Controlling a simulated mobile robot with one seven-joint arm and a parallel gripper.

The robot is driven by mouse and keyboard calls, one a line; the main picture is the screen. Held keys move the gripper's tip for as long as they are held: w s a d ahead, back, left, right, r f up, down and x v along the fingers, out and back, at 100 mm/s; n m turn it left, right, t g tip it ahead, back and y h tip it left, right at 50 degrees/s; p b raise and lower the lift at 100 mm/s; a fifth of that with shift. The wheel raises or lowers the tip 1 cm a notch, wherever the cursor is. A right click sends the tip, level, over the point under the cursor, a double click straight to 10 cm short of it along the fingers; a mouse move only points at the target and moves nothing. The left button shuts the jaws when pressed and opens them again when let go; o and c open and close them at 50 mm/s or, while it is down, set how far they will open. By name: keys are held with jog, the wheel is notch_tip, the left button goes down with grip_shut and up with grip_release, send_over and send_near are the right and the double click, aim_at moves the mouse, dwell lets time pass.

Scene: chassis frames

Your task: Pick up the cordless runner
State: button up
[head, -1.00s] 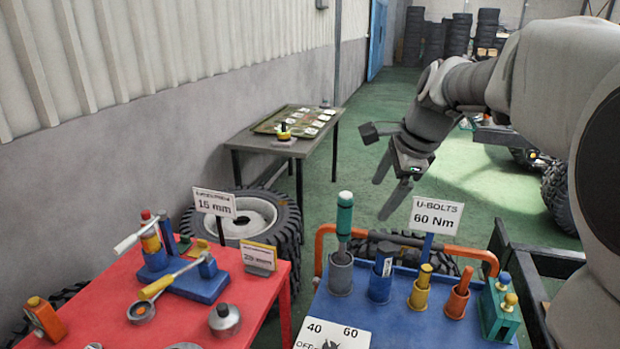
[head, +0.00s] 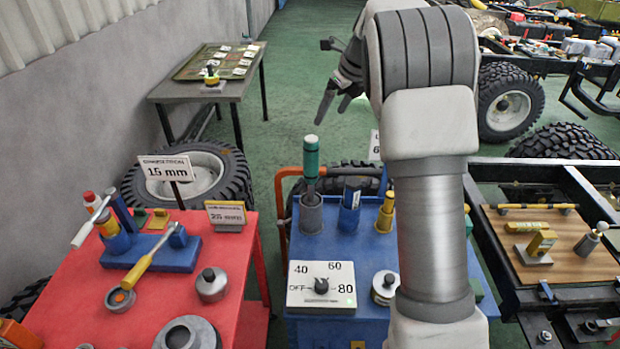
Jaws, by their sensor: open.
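An upright teal-topped tool (head: 311,162) stands in a grey round holder (head: 310,212) on the blue cart. It may be the cordless runner, but no label shows and I cannot tell for sure. My gripper (head: 335,108) is open, pointing down, over the green floor in the picture, above and slightly right of the teal tool. It is apart from the tool and nothing shows between its fingers. My forearm hides much of the blue cart's right side and most of the "U-BOLTS" sign seen earlier.
The blue cart carries a dial panel (head: 321,286), a blue holder (head: 350,206) and a yellow-topped tool (head: 386,212). A red table (head: 240,290) with tools and a 15 mm sign (head: 166,168) stands left. A chassis frame (head: 510,290) is at right. A grey table (head: 235,93) stands behind.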

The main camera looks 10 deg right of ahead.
aim_at(317, 141)
jog(key=p+x, duration=0.1)
jog(key=x, duration=1.1)
jog(key=shift+a, duration=0.1)
jog(key=shift+p+x, duration=0.8)
jog(key=shift+x, duration=1.85)
jog(key=shift+w+a, duration=0.1)
jog(key=shift+w, duration=0.05)
jog(key=shift+c, duration=0.3)
grip_shut()
jog(key=shift+r, duration=0.2)
